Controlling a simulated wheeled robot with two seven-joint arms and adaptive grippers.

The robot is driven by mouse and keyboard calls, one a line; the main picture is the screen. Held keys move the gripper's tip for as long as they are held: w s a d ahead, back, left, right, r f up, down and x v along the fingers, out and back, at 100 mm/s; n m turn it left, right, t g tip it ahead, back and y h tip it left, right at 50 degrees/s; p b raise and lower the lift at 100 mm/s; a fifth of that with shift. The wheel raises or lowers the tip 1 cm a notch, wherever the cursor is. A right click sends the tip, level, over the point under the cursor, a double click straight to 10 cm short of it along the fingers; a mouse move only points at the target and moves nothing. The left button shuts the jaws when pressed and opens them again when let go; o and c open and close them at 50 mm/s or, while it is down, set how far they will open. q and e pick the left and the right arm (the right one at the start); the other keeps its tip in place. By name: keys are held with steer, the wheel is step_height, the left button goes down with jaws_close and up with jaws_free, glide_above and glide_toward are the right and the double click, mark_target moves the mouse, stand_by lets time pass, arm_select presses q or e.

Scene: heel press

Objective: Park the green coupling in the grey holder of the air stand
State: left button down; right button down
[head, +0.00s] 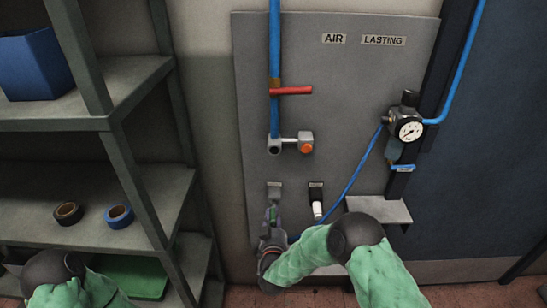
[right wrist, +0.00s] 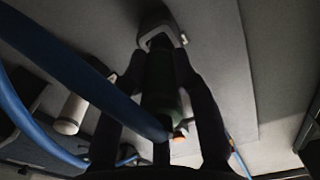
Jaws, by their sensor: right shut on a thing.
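The green coupling (right wrist: 160,82) is between the fingers of my right gripper (head: 272,215) and shows as a small green patch in the head view. My right gripper is shut on it, just below the grey holder (head: 274,187) on the panel. In the right wrist view the grey holder (right wrist: 160,27) is directly beyond the fingertips, in line with the coupling's end. The fingers hide where coupling and holder meet, so I cannot tell whether it is seated. My left gripper is out of view; only part of the left arm shows at lower left.
A white coupling (head: 317,210) hangs in the black holder (head: 316,190), right of the grey one. A blue hose (right wrist: 75,70) crosses close before the wrist camera. A regulator with gauge (head: 409,129) and a small shelf (head: 379,209) are farther right. Shelving (head: 100,124) stands at left.

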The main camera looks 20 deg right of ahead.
steer(key=shift+x, duration=1.4)
stand_by(0.5)
steer(key=c, duration=0.9)
jaws_free()
steer(key=v, duration=1.1)
steer(key=shift+s+a, duration=0.1)
steer(key=shift+s, duration=0.2)
steer(key=s+a+f+n+g+y+p, duration=0.1)
steer(key=s+f+g+y+p, duration=0.2)
steer(key=f, duration=0.4)
steer(key=s+a+f+g+y+p, duration=0.2)
steer(key=s+f+g+y, duration=0.1)
steer(key=f+g, duration=0.35)
steer(key=s+a+f+g+y+p, duration=0.1)
steer(key=s+f+g, duration=0.1)
steer(key=s, duration=0.6)
steer(key=s+a+f+g+y+p, duration=0.1)
steer(key=s+f+g+y, duration=0.1)
steer(key=s+g, duration=0.3)
steer(key=s+f, duration=0.1)
steer(key=s, duration=0.3)
steer(key=shift+s+f, duration=0.2)
steer(key=shift+f, duration=0.05)
